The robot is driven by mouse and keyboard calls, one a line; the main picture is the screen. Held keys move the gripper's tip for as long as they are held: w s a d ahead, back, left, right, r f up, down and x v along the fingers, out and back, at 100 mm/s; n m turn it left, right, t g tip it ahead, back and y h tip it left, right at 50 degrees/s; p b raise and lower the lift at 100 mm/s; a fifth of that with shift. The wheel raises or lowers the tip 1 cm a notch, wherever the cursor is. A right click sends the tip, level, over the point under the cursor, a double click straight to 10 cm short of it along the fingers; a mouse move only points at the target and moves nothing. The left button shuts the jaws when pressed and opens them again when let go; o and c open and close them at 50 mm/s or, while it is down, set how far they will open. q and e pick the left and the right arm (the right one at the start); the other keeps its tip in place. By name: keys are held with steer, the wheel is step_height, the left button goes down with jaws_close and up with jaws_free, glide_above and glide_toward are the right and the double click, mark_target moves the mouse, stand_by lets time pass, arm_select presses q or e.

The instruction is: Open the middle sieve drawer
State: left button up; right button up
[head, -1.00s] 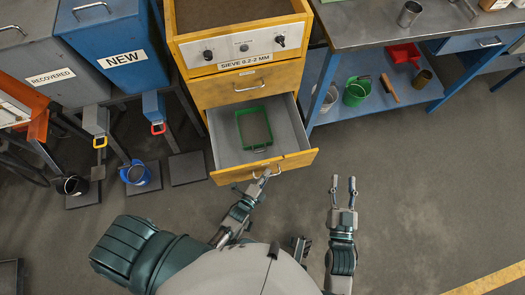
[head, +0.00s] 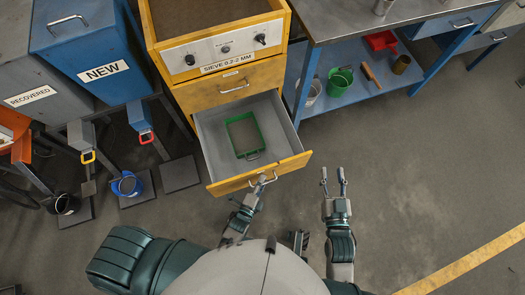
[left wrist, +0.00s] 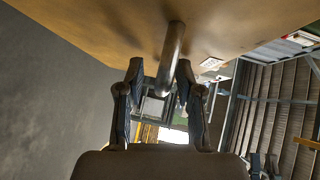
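The yellow sieve cabinet (head: 165,60) stands at the top centre of the head view. Its upper drawer front (head: 235,88) is shut. The drawer below (head: 285,168) is pulled well out, and a green-rimmed tray (head: 257,130) lies inside it. My left gripper (head: 262,181) is at this open drawer's metal handle. In the left wrist view the handle (left wrist: 172,55) reaches between the two fingers of my left gripper (left wrist: 160,75). The fingers stand apart, with a visible gap beside the handle. My right gripper (head: 333,172) is open and empty, right of the drawer.
A blue workbench (head: 350,110) stands right of the cabinet, with a green bucket (head: 340,80) and red scoop (head: 380,41) on its shelf. Blue NEW (head: 95,35) and grey RECOVERED (head: 50,95) bins stand left. The floor (head: 420,170) at right is clear.

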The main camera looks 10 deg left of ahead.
arm_select(q)
steer(key=shift+s, duration=0.1)
steer(key=shift+s, duration=0.35)
steer(key=v, duration=1.1)
steer(key=shift+a, duration=0.1)
